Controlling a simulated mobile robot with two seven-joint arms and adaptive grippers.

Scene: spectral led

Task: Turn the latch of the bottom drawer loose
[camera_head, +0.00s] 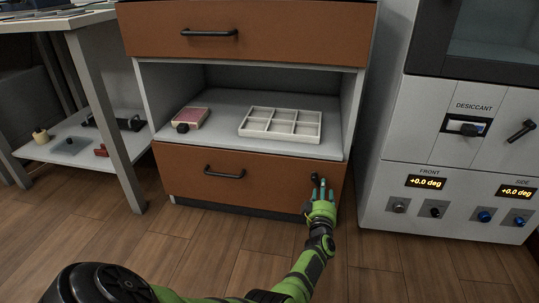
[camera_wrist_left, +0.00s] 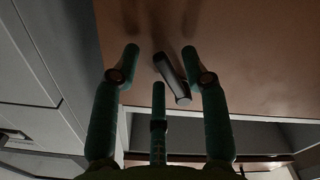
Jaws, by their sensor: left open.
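The bottom drawer (camera_head: 262,177) has an orange-brown front and looks shut. Its dark bar handle (camera_head: 224,172) is left of centre. The latch (camera_head: 316,178) is a small dark piece near the drawer's upper right corner, partly hidden by my fingers. In the left wrist view the latch (camera_wrist_left: 172,78) is a short dark grey bar, tilted, standing on the brown front (camera_wrist_left: 225,40). My left gripper (camera_head: 323,190), green with teal fingers, is open in front of it. In the wrist view the open fingers (camera_wrist_left: 160,54) stand on either side of the latch, with no clear contact.
Above the drawer, an open shelf holds a white divided tray (camera_head: 281,137) and a small pinkish box (camera_head: 190,117). A top drawer (camera_head: 250,28) is above that. A grey cabinet (camera_head: 384,160) with displays and knobs stands close on the right. A low table (camera_head: 107,110) is left.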

